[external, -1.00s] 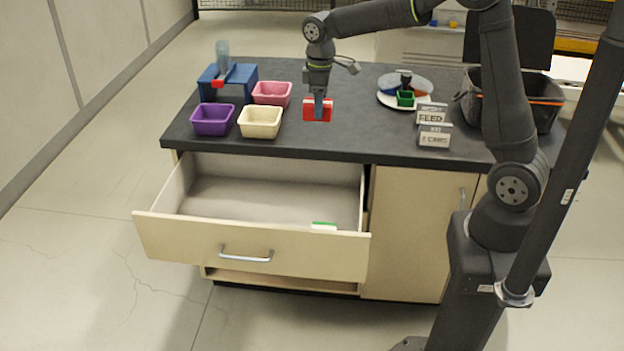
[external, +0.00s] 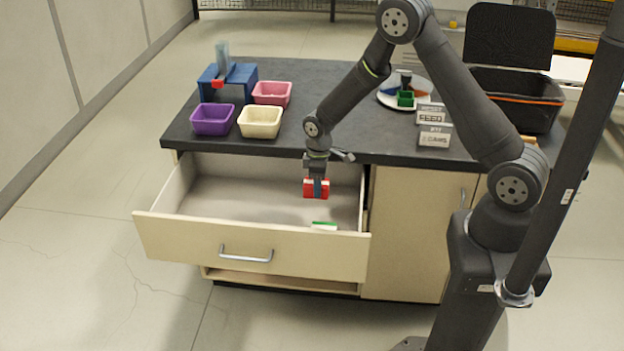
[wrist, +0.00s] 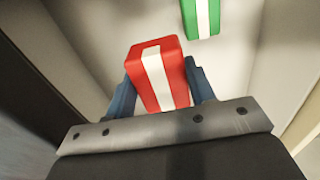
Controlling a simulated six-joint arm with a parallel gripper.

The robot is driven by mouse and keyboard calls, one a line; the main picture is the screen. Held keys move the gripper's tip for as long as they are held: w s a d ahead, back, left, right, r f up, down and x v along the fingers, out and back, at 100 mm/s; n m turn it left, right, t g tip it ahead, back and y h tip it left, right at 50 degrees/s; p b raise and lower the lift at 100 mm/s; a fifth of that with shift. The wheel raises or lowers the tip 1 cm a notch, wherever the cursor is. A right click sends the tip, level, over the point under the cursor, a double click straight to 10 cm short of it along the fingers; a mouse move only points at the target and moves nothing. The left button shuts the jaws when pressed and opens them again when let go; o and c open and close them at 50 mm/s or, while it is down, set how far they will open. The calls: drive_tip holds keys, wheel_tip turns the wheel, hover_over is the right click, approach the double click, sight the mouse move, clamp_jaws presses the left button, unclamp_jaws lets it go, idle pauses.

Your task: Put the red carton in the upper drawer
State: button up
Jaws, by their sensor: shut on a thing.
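The red carton (external: 309,189), with a white stripe, is held between the fingers of my gripper (external: 317,187). In the wrist view the red carton (wrist: 143,68) sits between the two blue fingers of my gripper (wrist: 160,85), which is shut on it. The carton appears over or inside the open upper drawer (external: 200,243), toward its right rear. I cannot tell whether it touches the drawer floor. A green and white carton (external: 324,226) lies in the drawer near the front right; it also shows in the wrist view (wrist: 201,15).
On the dark worktop (external: 290,100) stand a purple bin (external: 212,120), a cream bin (external: 260,122), a pink bin (external: 272,93) and a blue stand (external: 228,88). Two label blocks (external: 434,136) and a black crate (external: 515,100) are right. The drawer's left floor is free.

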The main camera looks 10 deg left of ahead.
drive_tip(key=s+a+f, duration=0.2)
drive_tip(key=a, duration=0.1)
drive_tip(key=s+a+f, duration=0.2)
drive_tip(key=a, duration=0.1)
drive_tip(key=s+a+f, duration=0.3)
drive_tip(key=shift+s, duration=0.1)
drive_tip(key=shift+f, duration=2)
drive_tip(key=shift+f, duration=0.2)
drive_tip(key=o, duration=1)
wheel_tip(320, 180, up, 12)
drive_tip(key=shift+r, duration=0.2)
